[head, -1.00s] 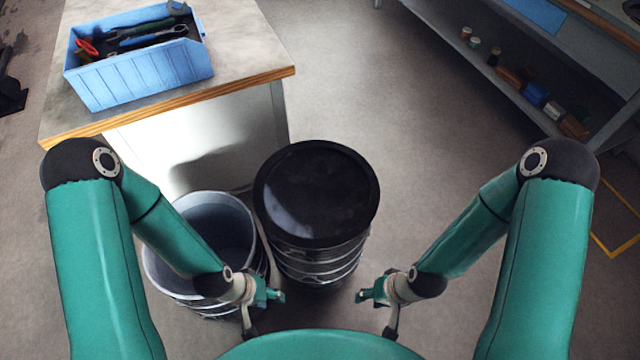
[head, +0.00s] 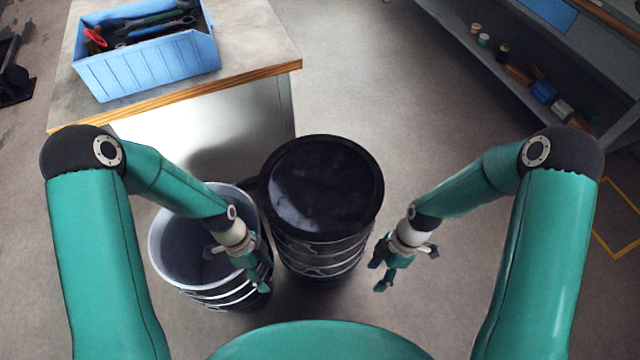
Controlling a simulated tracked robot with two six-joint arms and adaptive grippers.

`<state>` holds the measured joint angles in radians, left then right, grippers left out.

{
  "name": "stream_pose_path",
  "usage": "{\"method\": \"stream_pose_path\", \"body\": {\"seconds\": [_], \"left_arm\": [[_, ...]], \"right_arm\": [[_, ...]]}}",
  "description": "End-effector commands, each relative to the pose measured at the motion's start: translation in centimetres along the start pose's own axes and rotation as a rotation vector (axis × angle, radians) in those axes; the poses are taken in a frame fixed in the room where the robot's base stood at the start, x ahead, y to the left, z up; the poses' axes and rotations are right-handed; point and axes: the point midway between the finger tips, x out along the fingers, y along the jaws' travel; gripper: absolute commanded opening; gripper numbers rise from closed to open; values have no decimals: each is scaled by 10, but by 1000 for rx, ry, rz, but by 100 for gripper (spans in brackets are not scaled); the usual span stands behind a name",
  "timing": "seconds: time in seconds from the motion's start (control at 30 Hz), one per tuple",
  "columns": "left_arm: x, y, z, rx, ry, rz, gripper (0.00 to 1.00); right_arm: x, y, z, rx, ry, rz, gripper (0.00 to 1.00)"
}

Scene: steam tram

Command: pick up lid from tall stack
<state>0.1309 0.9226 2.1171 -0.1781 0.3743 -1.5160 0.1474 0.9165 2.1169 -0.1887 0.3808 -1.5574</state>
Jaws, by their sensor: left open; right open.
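The black round lid (head: 322,187) lies flat on top of the tall stack of dark ribbed bins (head: 322,258), in the middle of the head view. My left gripper (head: 262,282) is open and empty, to the left of the stack and in front of the open bin. My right gripper (head: 380,277) is open and empty, to the right of the stack. Both grippers appear apart from the lid, nearer to me than its middle. The lower part of the stack is partly hidden by its own top.
An open, empty-looking grey bin stack (head: 172,262) stands left of the tall stack, partly behind my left arm. A workbench (head: 245,50) with a blue tool box (head: 150,68) is behind it. A shelf (head: 510,75) with small items is at the upper right. Floor right of the stack is clear.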

Motion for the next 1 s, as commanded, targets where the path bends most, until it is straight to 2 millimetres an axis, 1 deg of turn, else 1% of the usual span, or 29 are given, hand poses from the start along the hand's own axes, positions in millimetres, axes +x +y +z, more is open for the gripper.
{"method": "stream_pose_path", "body": {"seconds": [0.03, 0.07, 0.1, 0.17, 0.2, 0.23, 0.27, 0.3, 0.37, 0.4, 0.43, 0.5, 0.6, 0.67, 1.0], "left_arm": [[-21, -20, 2, 185, -33, 2, 59], [-33, -30, 4, 299, -54, 11, 59], [-51, -44, 6, 447, -85, 22, 59], [-83, -66, 8, 655, -138, 40, 59], [-109, -81, 7, 783, -179, 49, 59], [-128, -92, 6, 864, -210, 55, 59], [-147, -102, 3, 932, -241, 57, 59], [-170, -114, -1, 1003, -280, 56, 59], [-204, -131, -11, 1077, -336, 41, 59], [-225, -140, -20, 1109, -370, 23, 59], [-238, -145, -27, 1128, -392, 9, 59], [-257, -153, -42, 1153, -424, -19, 59], [-267, -156, -56, 1173, -441, -39, 59], [-268, -156, -59, 1177, -443, -41, 59], [-264, -156, -58, 1175, -440, -41, 59]], "right_arm": [[-21, 20, 3, -187, -33, -2, 56], [-33, 29, 6, -303, -53, -13, 56], [-52, 43, 8, -454, -84, -26, 56], [-84, 65, 10, -667, -136, -45, 56], [-109, 81, 10, -796, -176, -56, 56], [-129, 92, 9, -880, -208, -63, 56], [-147, 102, 7, -948, -238, -68, 56], [-171, 114, 3, -1021, -277, -68, 56], [-205, 131, -6, -1096, -335, -55, 56], [-226, 140, -15, -1129, -369, -39, 56], [-239, 145, -22, -1147, -391, -26, 56], [-258, 153, -36, -1171, -425, 1, 56], [-269, 157, -50, -1191, -443, 20, 56], [-269, 157, -53, -1196, -445, 22, 56], [-266, 157, -52, -1194, -443, 22, 56]]}}
